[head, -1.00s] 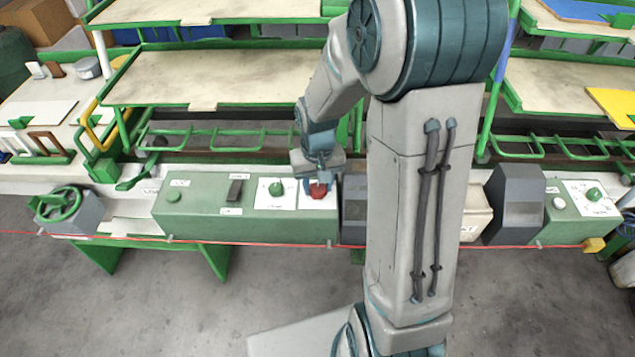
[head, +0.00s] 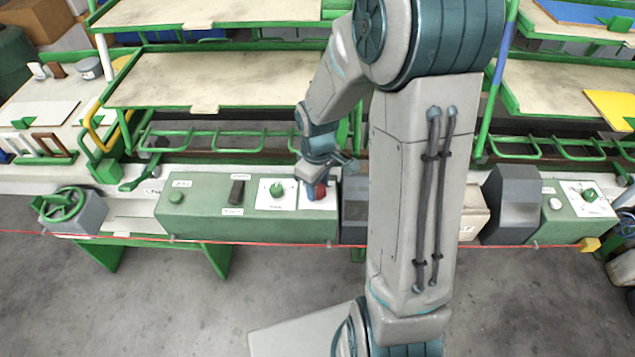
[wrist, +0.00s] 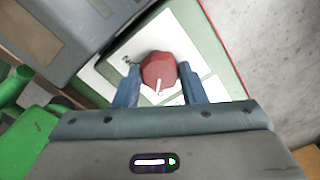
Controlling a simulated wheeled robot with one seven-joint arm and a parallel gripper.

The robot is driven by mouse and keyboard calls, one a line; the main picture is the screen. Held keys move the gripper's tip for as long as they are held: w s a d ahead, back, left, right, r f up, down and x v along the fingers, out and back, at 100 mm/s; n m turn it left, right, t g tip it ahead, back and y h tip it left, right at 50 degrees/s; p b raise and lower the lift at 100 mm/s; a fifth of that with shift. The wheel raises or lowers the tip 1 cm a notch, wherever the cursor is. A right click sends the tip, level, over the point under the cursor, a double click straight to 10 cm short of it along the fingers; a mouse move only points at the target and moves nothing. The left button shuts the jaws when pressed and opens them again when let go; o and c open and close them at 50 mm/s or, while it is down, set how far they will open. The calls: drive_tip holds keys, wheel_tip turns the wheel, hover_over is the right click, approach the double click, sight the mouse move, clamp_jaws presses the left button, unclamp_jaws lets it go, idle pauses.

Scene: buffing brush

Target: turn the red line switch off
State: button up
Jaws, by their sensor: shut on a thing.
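The red line switch (head: 320,191) is a round red knob on a white plate at the right end of the green control box (head: 250,226). In the wrist view the red knob (wrist: 159,71) sits between the two blue fingers, with a white pointer mark on it aimed down toward the gripper. My gripper (wrist: 157,88) is shut on the knob, a finger on either side. In the head view my gripper (head: 317,188) partly covers the knob. The plate's lettering is mostly hidden or too small to read.
A green knob (head: 277,190) on its own white plate is just left of the red one. A dark switch (head: 237,191) and a green button (head: 175,198) lie farther left. A grey block (head: 354,208) stands close on the right. A red line runs along the front.

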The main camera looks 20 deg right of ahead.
sight(318, 190)
idle(0.4)
drive_tip(key=o, duration=1)
wheel_tip(318, 190, up, 14)
drive_tip(key=p, duration=0.1)
drive_tip(key=shift+f, duration=0.1)
drive_tip(key=s+r+m+t, duration=0.2)
drive_tip(key=s+r+m, duration=0.2)
drive_tip(key=s+m, duration=0.4)
drive_tip(key=s, duration=0.6)
drive_tip(key=shift+a+r+t+p, duration=0.15)
drive_tip(key=shift+t+p, duration=0.2)
drive_tip(key=shift+t, duration=0.05)
